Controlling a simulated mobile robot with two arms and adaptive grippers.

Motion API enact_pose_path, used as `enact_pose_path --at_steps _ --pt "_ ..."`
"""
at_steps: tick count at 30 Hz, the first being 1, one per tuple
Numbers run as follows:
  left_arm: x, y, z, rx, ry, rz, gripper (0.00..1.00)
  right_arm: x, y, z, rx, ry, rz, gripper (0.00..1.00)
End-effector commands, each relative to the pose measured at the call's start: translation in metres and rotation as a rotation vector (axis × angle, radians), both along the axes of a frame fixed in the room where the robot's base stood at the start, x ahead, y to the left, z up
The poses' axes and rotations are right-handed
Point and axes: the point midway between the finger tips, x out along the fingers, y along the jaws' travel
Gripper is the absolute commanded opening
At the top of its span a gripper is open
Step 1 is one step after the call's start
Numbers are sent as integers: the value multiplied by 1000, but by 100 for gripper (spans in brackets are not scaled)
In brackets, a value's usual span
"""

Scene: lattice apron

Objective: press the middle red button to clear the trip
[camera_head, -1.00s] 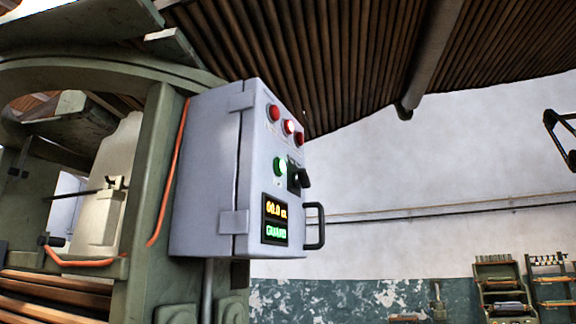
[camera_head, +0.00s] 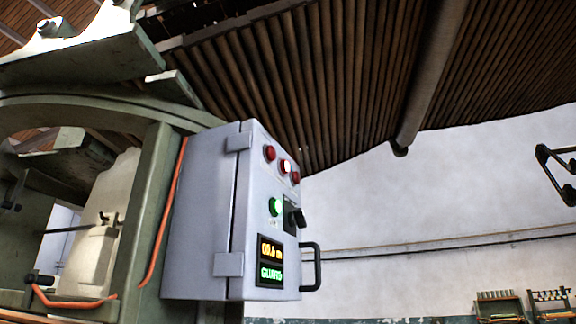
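A grey control box (camera_head: 205,215) is mounted on the green machine frame, left of centre. Its front face is seen at a steep angle. Three red buttons sit in a row near the top; the middle red button (camera_head: 285,166) shows a bright whitish glow, while the ones on either side are darker red. Below them are a lit green button (camera_head: 275,207) and a black rotary switch (camera_head: 295,217). A display (camera_head: 270,262) shows amber digits above green text that seems to read GUARD. Neither of my grippers is in view.
A black handle (camera_head: 312,267) sticks out from the box's right edge. An orange cable (camera_head: 163,215) runs down the green machine frame (camera_head: 148,205) beside it. Racks (camera_head: 500,305) stand far off at the lower right. The space right of the box looks open.

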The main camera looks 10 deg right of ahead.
Motion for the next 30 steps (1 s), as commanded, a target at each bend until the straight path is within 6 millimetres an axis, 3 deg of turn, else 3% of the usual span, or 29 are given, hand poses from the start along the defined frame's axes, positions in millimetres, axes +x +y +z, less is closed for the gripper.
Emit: enact_pose_path --at_steps 1,13,30 --pt "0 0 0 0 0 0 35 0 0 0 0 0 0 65" --pt "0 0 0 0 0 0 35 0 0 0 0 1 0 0" --pt "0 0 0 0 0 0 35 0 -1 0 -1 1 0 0"
